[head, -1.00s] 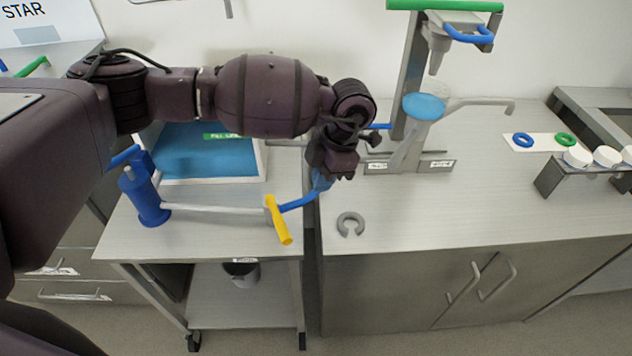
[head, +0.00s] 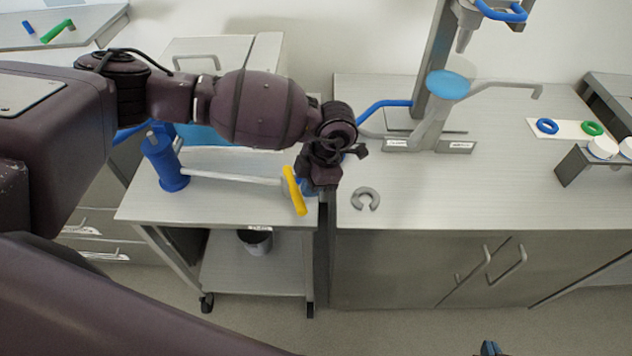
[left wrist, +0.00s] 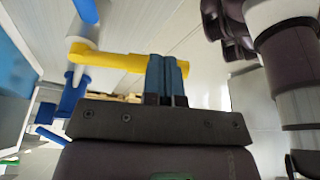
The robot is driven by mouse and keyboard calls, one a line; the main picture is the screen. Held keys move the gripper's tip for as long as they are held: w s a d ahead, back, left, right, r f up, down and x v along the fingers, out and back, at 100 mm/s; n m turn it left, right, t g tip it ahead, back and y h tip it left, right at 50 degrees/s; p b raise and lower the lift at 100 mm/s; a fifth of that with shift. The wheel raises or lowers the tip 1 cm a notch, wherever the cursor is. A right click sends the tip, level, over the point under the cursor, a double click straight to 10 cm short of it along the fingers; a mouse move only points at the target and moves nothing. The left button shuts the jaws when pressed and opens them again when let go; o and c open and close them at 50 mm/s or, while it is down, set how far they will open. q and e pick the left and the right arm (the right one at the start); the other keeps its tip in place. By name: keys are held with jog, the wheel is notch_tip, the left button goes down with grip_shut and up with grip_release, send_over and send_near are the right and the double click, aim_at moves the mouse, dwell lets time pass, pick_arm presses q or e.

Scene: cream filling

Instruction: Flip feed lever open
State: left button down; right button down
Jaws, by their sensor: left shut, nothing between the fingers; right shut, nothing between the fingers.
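The yellow lever (head: 295,191) sits at the right end of a pale pipe (head: 228,175) that runs from the blue upright cylinder (head: 165,160) on the cart. My left gripper (head: 309,188) is shut and empty, just right of the lever in the head view. In the left wrist view the yellow lever (left wrist: 115,60) reaches from the left to my shut blue fingertips (left wrist: 167,72). I cannot tell whether they touch. The blue spout beyond the lever is mostly hidden by my gripper. My right gripper (head: 490,348) shows only its blue tips at the bottom edge.
The cart (head: 220,215) stands beside the counter (head: 500,190). A grey open ring (head: 365,199) lies near the counter's front left. A stand with a blue-topped funnel (head: 447,86) and a blue bar (head: 385,106) rises behind. Blue and green rings (head: 547,126) lie further right.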

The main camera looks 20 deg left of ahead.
jog(key=shift+w+r, duration=0.1)
jog(key=shift+w, duration=0.05)
pick_arm(q)
jog(key=shift+s+a+m, duration=0.15)
jog(key=shift+s+m, duration=0.05)
jog(key=shift+m, duration=0.1)
pick_arm(e)
jog(key=shift+w+r, duration=0.2)
jog(key=shift+w, duration=0.15)
pick_arm(q)
jog(key=shift+s+a+m, duration=0.15)
jog(key=shift+s+m, duration=0.1)
jog(key=shift+m, duration=0.05)
pick_arm(e)
jog(key=shift+s+f, duration=0.1)
jog(key=shift+s, duration=0.15)
